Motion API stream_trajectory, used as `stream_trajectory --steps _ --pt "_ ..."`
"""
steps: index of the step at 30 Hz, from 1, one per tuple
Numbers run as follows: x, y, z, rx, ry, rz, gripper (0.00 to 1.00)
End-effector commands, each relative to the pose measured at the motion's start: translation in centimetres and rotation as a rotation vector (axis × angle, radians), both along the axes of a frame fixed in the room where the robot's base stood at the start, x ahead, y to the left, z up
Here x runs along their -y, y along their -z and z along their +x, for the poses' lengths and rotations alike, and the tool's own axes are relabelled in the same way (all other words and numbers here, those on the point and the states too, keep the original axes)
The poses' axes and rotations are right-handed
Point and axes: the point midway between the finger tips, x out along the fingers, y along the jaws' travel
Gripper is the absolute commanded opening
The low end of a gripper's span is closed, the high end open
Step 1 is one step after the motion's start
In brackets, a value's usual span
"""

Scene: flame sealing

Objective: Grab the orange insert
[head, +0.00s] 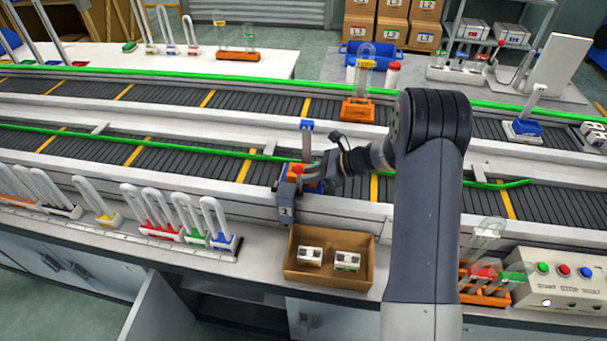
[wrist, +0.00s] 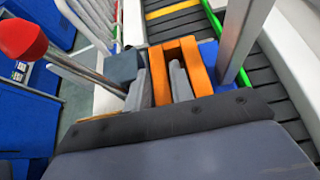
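The orange insert (wrist: 160,75) is a slotted block below my gripper in the wrist view. In the head view only a small orange part (head: 299,169) shows at the station on the near conveyor, partly covered by my gripper (head: 312,178). In the wrist view one grey finger of my gripper (wrist: 161,86) is beside the insert's left wall. The other finger reaches into its slot, so that wall lies between them. I cannot tell whether the fingers press on it. A blue part (wrist: 208,52) lies just right of the insert.
A red-tipped metal rod (wrist: 60,57) stands close on the left in the wrist view. A grey upright post (wrist: 240,40) is close on the right. A cardboard box (head: 328,281) with two small white blocks, a control panel (head: 560,284) and a row of glass tubes (head: 160,212) line the front bench.

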Motion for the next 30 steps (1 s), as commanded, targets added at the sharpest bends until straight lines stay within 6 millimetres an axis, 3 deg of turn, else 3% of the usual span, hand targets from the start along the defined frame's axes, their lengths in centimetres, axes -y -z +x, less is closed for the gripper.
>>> stream_trajectory --steps 2,10,23,30 --pt "0.0 0.0 0.0 0.0 0.0 0.0 0.21" --pt "0.1 0.0 0.0 0.0 0.0 0.0 0.0" --pt "0.1 -0.2 0.0 0.001 0.0 0.001 0.0" --pt "0.1 -2.3 0.0 0.004 -0.001 0.0 0.0"
